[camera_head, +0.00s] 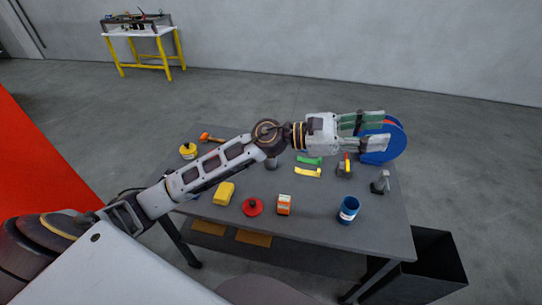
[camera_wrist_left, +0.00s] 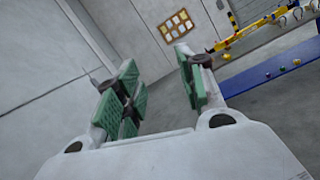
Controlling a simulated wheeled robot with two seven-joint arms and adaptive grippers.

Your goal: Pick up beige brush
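I cannot make out a beige brush in either view; my left arm hides part of the table. My left gripper (camera_head: 384,128) is stretched over the far right part of the grey table (camera_head: 318,226), in front of a blue round object as the head camera sees it. Its two fingers with green pads are spread apart. In the left wrist view the gripper (camera_wrist_left: 157,64) is open with nothing between the fingers, facing a wall and floor. My right gripper is not in view.
On the table are an orange hammer (camera_head: 211,138), yellow block (camera_head: 224,193), red disc (camera_head: 252,208), orange box (camera_head: 284,204), blue can (camera_head: 348,209), green piece (camera_head: 309,160), yellow piece (camera_head: 308,172) and the blue round object (camera_head: 394,147). A black bin (camera_head: 436,262) stands at the right.

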